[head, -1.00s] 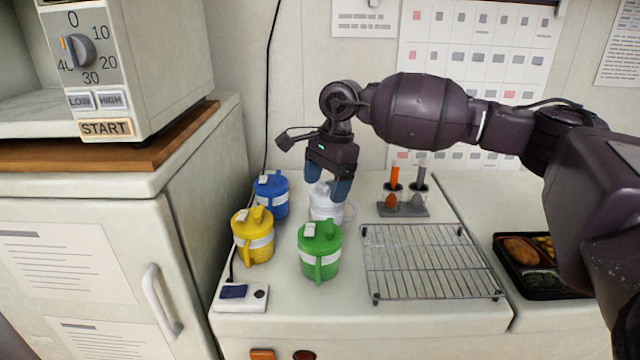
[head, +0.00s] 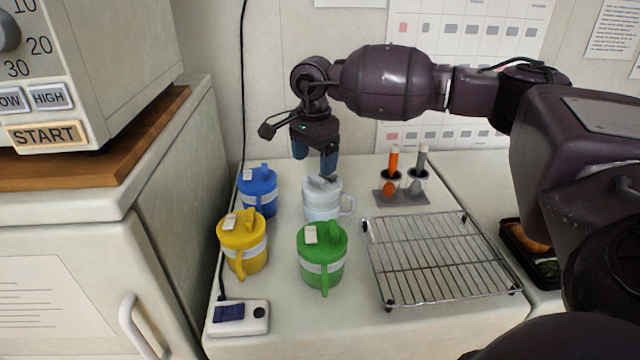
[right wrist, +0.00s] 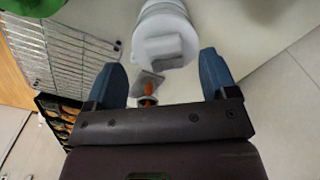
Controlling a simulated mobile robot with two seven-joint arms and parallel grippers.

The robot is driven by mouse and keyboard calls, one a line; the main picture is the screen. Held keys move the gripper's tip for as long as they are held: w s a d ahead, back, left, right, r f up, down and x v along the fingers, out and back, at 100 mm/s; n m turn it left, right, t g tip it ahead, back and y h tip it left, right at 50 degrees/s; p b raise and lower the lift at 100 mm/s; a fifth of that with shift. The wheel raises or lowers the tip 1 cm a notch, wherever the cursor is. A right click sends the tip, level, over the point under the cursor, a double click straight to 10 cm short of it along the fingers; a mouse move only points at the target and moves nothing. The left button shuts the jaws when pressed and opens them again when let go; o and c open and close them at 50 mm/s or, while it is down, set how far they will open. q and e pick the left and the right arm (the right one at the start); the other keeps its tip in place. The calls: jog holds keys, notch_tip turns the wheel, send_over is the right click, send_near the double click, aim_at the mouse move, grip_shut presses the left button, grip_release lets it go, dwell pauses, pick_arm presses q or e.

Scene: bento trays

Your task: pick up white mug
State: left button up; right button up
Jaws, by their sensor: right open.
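The white mug (head: 322,204) stands upright on the counter behind the green mug, its lid on and its handle to the right. My right gripper (head: 315,168) is open and empty, just above and behind the white mug in the head view. In the right wrist view the white mug (right wrist: 163,36) lies ahead of the open fingers (right wrist: 166,82), beyond their tips and not between them. My left gripper is not in view.
A blue mug (head: 258,192), a yellow mug (head: 241,243) and a green mug (head: 321,256) stand close by. A wire rack (head: 441,259) lies to the right, with a utensil holder (head: 401,196) behind it.

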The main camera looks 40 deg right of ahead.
aim_at(315, 176)
jog(key=shift+w+d+f, duration=0.1)
jog(key=shift+d+f, duration=0.05)
jog(key=shift+f, duration=2.45)
jog(key=shift+c, duration=0.3)
jog(key=c, duration=0.9)
